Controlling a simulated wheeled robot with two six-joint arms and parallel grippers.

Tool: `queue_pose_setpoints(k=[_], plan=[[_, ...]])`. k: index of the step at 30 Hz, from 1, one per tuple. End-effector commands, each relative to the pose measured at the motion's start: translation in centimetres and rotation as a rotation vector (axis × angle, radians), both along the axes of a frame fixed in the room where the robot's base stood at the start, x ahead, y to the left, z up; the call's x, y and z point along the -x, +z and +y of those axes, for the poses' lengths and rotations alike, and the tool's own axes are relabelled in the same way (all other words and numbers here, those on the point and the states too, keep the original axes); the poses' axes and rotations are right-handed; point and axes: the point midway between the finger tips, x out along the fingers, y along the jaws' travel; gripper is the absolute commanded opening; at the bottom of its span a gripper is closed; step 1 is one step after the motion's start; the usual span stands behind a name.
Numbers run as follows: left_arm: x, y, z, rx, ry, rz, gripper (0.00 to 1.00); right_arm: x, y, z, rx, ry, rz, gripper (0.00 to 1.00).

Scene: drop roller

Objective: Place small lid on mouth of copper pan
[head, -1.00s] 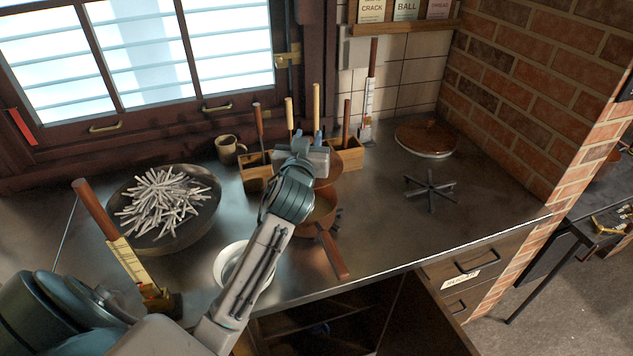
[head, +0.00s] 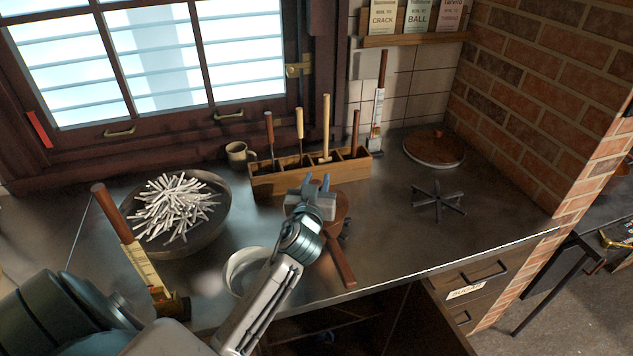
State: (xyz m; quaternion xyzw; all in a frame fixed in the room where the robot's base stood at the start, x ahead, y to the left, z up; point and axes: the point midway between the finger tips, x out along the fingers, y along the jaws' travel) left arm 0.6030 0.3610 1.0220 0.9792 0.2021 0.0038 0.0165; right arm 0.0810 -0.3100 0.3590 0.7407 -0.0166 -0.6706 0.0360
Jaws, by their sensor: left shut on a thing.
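My left gripper (head: 316,184) is shut above the copper pan, with its body covering what it grips. The small lid (head: 341,205) is a brown disc partly behind and under that gripper, and it appears to be what the gripper holds. The copper pan stands near the counter's middle. Its brown handle (head: 341,264) points toward the front edge. The lid lies over the pan's mouth in this view and hides it. I cannot tell whether the lid touches the rim. My right gripper is not in view.
A wooden tool box (head: 285,180) stands close behind the pan. A bowl of white sticks (head: 150,240) is left, a white dish (head: 236,272) front left. A larger brown lid (head: 434,147) and a black trivet (head: 439,198) are right. The front right counter is clear.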

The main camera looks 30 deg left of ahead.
Motion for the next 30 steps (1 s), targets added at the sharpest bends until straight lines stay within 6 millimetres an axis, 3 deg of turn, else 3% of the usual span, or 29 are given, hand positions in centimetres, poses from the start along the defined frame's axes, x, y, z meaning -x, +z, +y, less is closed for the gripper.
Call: queue_pose_setpoints(k=[1, 2, 4, 5, 17, 30], plan=[[0.0, -0.3, 0.0, 0.0, 0.0, -0.001, 0.0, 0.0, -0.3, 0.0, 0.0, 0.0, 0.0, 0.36], [0.0, -0.1, 0.0, 0.0, 0.0, 0.0, 0.35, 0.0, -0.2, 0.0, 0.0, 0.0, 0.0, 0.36], [0.0, -0.1, 0.0, 0.0, 0.0, 0.0, 0.49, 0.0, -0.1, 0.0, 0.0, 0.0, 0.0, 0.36], [0.0, -0.1, 0.0, 0.0, 0.0, 0.0, 0.52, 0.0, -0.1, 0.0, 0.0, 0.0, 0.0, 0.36], [0.6, -0.2, -0.3, 0.001, 0.0, 0.001, 0.52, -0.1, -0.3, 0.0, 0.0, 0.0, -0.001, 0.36], [8.8, -0.2, -3.8, 0.005, 0.001, 0.0, 0.52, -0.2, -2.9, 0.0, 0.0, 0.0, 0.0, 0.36]])
